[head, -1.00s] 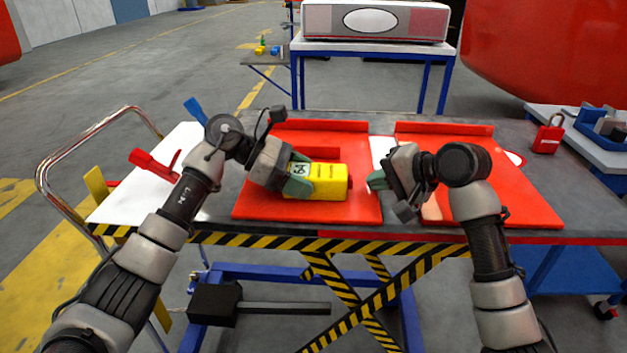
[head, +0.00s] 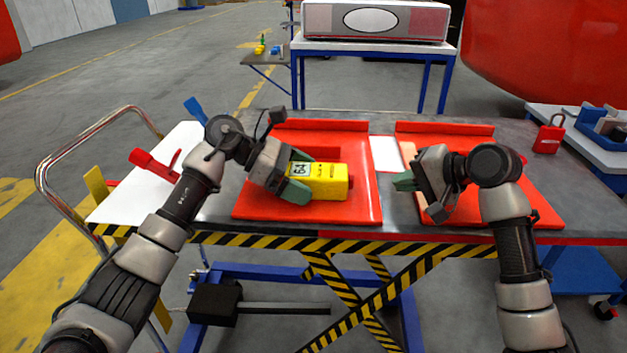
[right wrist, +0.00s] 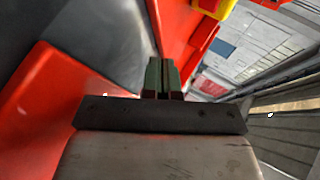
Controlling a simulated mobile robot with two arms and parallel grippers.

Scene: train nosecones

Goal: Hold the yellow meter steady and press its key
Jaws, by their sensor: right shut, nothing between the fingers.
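The yellow meter (head: 330,182) lies on the left red tray in the head view, with a marked pale face (head: 300,170) near its left end and a small dark red spot on its right end. My left gripper (head: 298,174) is at the meter's left end, its green fingers spread apart on either side of it. My right gripper (head: 399,181) is shut and empty, to the right of the meter with a clear gap. In the right wrist view its green fingers (right wrist: 162,75) are together. I cannot make out the key.
The left red tray (head: 262,205) and the right red tray (head: 530,205) lie on the grey lift table. A white sheet (head: 386,153) lies between them. A red padlock (head: 548,136) stands at the right. A trolley handle (head: 60,160) is at the left.

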